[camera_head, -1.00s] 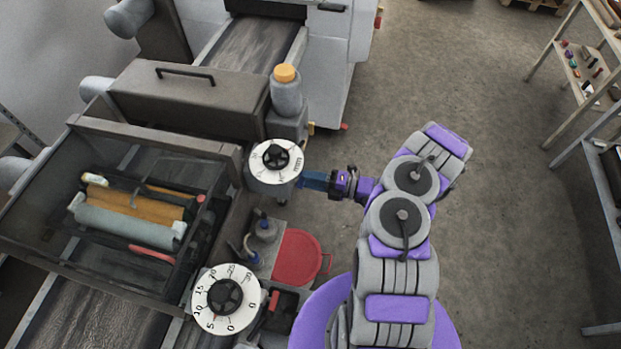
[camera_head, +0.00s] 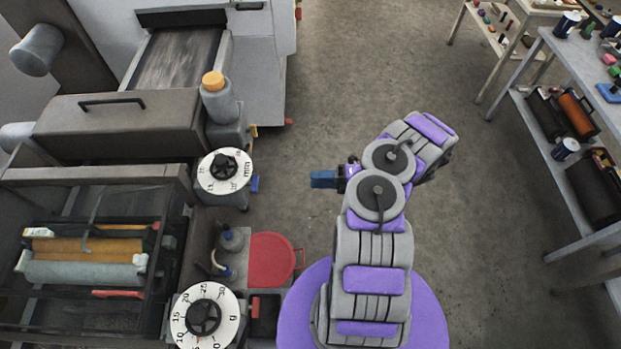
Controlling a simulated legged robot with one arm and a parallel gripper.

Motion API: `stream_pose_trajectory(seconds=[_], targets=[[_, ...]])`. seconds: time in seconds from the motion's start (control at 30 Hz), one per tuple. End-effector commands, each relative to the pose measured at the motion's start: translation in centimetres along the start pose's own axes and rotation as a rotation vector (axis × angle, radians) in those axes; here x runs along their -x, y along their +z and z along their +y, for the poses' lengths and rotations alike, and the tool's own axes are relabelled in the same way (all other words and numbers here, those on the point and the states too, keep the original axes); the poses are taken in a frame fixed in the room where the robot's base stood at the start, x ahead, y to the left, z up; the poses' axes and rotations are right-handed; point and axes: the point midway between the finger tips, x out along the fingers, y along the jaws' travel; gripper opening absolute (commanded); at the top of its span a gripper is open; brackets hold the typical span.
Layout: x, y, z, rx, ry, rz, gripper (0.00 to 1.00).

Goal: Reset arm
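My gripper (camera_head: 323,179) has blue fingers and points left. It hangs over bare floor, apart from the machine, with a clear gap to the upper white dial (camera_head: 224,171). Nothing shows in its fingers, but they are too small and seen too much from above to tell whether they are open or shut. My grey and purple arm is bent, and part of its wrist is hidden behind its own links.
The conveyor machine (camera_head: 120,124) fills the left side, with a lower white dial (camera_head: 204,316), a red round lid (camera_head: 272,259) and an orange-capped bottle (camera_head: 217,98). Shelving (camera_head: 545,140) with rollers and cans stands at the right. The floor between is clear.

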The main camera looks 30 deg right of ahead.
Motion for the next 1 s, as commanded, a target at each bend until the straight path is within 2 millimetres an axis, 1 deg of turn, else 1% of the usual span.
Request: stream_pose_trajectory(seconds=[0.53, 0.63, 0.67, 0.77, 0.87, 1.0], targets=[[0.1, 0.0, 0.0, 0.001, -0.001, 0.001, 0.38], [-0.3, 0.1, 0.4, 0.021, 0.0, 0.016, 0.38], [-0.6, 0.1, 0.7, 0.036, 0.0, 0.026, 0.38], [-2.3, 0.2, 2.5, 0.121, 0.0, 0.086, 0.38], [-4.7, -0.2, 5.0, 0.243, 0.005, 0.175, 0.38], [-7.9, -1.5, 8.6, 0.438, 0.017, 0.316, 0.38]])
